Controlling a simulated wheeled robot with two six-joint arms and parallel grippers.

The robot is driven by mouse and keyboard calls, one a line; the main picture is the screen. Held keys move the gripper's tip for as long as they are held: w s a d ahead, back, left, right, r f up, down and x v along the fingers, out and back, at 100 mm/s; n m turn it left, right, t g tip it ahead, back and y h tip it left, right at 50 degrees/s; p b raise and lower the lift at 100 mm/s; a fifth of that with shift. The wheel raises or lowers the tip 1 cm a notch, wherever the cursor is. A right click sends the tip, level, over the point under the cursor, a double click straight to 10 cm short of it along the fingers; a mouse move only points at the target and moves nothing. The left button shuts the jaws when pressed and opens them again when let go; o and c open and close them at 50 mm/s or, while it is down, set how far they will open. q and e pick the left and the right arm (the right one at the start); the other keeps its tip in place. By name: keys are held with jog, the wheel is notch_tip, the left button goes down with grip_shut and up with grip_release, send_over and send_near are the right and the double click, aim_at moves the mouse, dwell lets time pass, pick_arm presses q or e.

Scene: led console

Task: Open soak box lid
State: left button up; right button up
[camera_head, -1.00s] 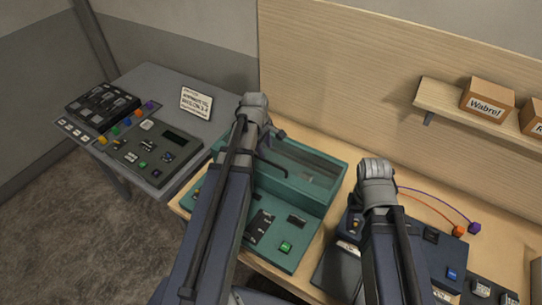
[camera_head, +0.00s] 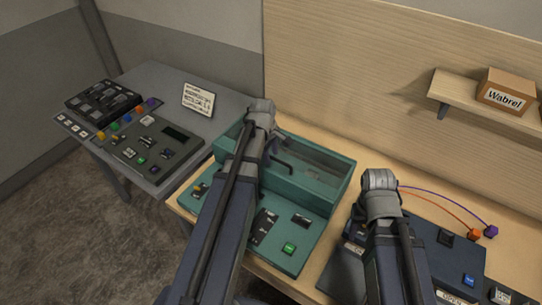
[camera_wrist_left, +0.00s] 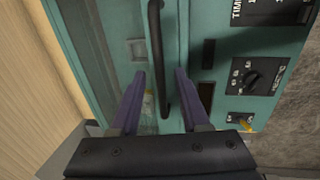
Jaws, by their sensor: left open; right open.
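The teal soak box (camera_head: 335,193) stands on the wooden bench, its see-through lid (camera_head: 315,163) down. A black bar handle (camera_head: 300,170) is on it; in the left wrist view this handle (camera_wrist_left: 156,45) runs upright in the picture. My left gripper (camera_head: 273,146) is over the box, partly hidden by its own arm. In the left wrist view its two purple fingers (camera_wrist_left: 160,80) are open, one on each side of the handle, with gaps. Whether the handle is at fingertip depth is unclear. My right arm ends over the dark blue console; its fingers are hidden.
A dark blue console (camera_head: 440,245) with orange and purple cables stands right of the box. A grey table (camera_head: 165,85) with a control panel (camera_head: 150,148) is at the left. A shelf (camera_head: 455,95) with a cardboard box (camera_head: 505,92) is on the wooden back wall.

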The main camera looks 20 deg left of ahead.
pick_arm(q)
jog(key=shift+c, duration=0.4)
grip_shut()
dwell(0.9)
